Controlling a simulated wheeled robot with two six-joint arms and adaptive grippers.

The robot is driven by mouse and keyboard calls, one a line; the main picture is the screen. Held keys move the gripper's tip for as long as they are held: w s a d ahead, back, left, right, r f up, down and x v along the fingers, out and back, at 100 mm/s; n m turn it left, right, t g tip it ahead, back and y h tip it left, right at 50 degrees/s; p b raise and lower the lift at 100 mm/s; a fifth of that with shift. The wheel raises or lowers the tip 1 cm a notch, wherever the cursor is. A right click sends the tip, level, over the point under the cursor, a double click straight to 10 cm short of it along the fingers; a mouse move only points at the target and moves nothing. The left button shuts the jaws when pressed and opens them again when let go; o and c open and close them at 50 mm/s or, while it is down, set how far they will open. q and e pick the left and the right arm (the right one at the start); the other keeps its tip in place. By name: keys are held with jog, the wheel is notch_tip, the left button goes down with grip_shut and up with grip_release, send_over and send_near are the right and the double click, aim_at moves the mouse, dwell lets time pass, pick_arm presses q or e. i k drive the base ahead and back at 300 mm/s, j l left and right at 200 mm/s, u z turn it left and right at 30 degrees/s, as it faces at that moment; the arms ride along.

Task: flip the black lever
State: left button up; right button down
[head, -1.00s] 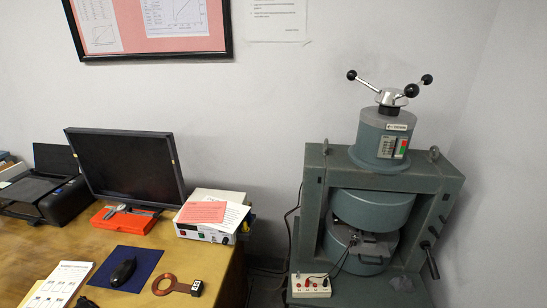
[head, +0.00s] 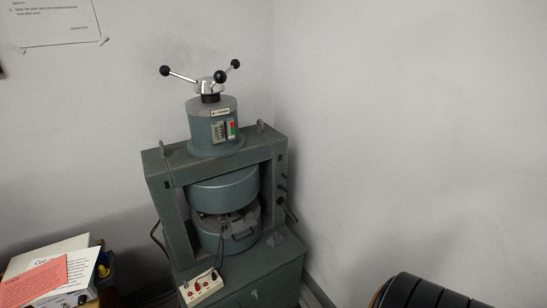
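A grey-green electromagnet (head: 219,190) stands left of the middle in the head view. A small black lever (head: 291,214) sticks out low on the right side of its frame, slanting down and to the right. It is small in the picture, so its exact setting is hard to tell. Above it on the same side are short dark knobs or stubs. On top of the magnet is a three-armed chrome handle (head: 210,85) with black ball ends. Neither of my grippers is in view.
A small white box (head: 203,288) with wired terminals stands at the magnet's front left. An instrument (head: 82,297) with a red paper (head: 35,283) on it is at the lower left. A bare wall is right of the magnet. A black ribbed shape at the lower right is unclear.

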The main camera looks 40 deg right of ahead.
aim_at(289, 212)
jog(key=z, duration=1.55)
